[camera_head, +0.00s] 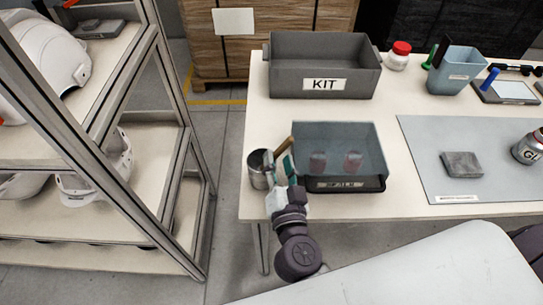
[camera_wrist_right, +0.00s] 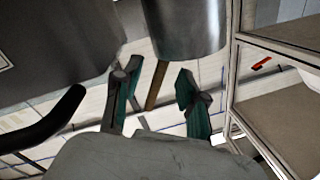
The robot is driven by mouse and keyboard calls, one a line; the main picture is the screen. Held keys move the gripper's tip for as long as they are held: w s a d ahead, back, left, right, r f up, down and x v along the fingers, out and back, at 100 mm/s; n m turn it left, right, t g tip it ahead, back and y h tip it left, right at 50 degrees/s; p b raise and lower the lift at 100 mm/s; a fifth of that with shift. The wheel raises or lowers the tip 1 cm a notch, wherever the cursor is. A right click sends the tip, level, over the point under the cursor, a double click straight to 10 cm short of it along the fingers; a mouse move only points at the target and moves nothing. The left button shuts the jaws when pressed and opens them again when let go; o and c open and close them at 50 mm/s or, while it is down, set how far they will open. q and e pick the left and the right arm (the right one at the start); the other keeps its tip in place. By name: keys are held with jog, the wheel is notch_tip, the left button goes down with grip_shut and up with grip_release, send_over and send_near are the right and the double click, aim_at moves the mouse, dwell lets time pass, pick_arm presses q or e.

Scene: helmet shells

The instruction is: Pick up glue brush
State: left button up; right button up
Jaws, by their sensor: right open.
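The glue brush shows as a wooden handle (camera_head: 284,146) sticking out of a metal cup (camera_head: 257,172) near the table's front left edge; its bristle end is hidden. In the right wrist view the handle (camera_wrist_right: 156,85) comes out of the cup (camera_wrist_right: 185,30). My right gripper (camera_head: 279,164) is at the cup's right side, over its rim. In the right wrist view the gripper (camera_wrist_right: 157,103) is open, and the handle shows between its teal-padded fingers with gaps on both sides. I cannot tell whether the handle is fully within finger depth. My left gripper is not in view.
A translucent grey tray (camera_head: 355,140) with two reddish items stands close right of my gripper. A KIT bin (camera_head: 320,65) stands behind it. A grey mat (camera_head: 430,150) with a dark block (camera_head: 461,165) lies right. A shelf rack (camera_head: 150,120) with white helmets stands left.

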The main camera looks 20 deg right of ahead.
aim_at(278, 157)
jog(key=w, duration=0.3)
jog(key=shift+w+d, duration=0.2)
jog(key=shift+d, duration=0.05)
jog(key=shift+s, duration=0.1)
jog(key=shift+c, duration=0.4)
grip_shut()
notch_tip(278, 157, up, 9)
jog(key=p, duration=0.5)
jog(key=shift+r, duration=0.55)
